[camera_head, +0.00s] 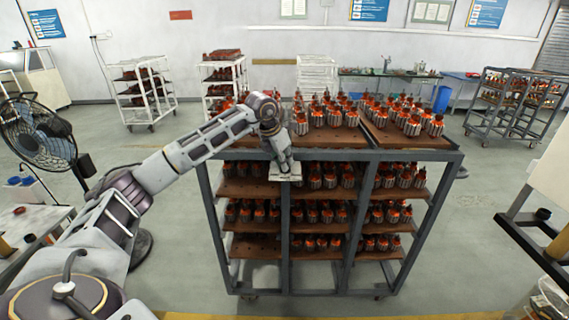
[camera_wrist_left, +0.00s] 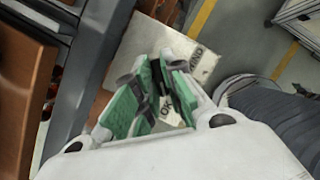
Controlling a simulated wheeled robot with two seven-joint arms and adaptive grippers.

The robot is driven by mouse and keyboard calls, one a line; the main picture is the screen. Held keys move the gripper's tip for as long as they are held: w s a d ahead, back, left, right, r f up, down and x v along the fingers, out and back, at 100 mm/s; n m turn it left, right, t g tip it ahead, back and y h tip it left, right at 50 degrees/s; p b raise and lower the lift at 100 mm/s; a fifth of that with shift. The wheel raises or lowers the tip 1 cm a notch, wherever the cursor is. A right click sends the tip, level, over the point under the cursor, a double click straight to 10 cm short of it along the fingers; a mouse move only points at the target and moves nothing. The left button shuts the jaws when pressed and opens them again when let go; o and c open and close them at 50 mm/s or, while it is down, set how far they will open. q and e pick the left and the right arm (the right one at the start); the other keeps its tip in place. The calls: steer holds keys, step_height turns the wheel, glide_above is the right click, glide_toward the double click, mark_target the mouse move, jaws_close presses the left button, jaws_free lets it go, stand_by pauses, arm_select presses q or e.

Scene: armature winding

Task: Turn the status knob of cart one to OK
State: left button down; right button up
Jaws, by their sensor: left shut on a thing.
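Cart one, a grey-framed cart (camera_head: 288,240), stands in front of me with wooden shelves of armatures. A pale status plate (camera_head: 290,177) is fixed at the front of its upper frame. My left gripper (camera_head: 283,164) reaches the plate from the left and points down at it. In the left wrist view, the green-padded fingers of my left gripper (camera_wrist_left: 157,95) are closed together over the plate (camera_wrist_left: 150,52), on the dark knob, which the fingers mostly hide. Printed letters, partly covered, show beside the fingers; one label seems to read OK. The knob's pointing direction cannot be told. My right gripper is not in view.
A black fan (camera_head: 38,135) stands at the left. White carts (camera_head: 142,92) and a dark loaded cart (camera_head: 515,105) stand farther back. Orange-brown armatures (camera_head: 320,112) fill the cart top close to my left arm.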

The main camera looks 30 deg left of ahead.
arm_select(q)
steer(key=shift+r+m+h, duration=0.1)
steer(key=shift+m+h, duration=0.3)
steer(key=shift+m, duration=0.8)
steer(key=c, duration=1.5)
jaws_free()
steer(key=shift+a, duration=0.1)
steer(key=v, duration=1.2)
steer(key=shift+w, duration=0.3)
steer(key=shift+a, duration=0.1)
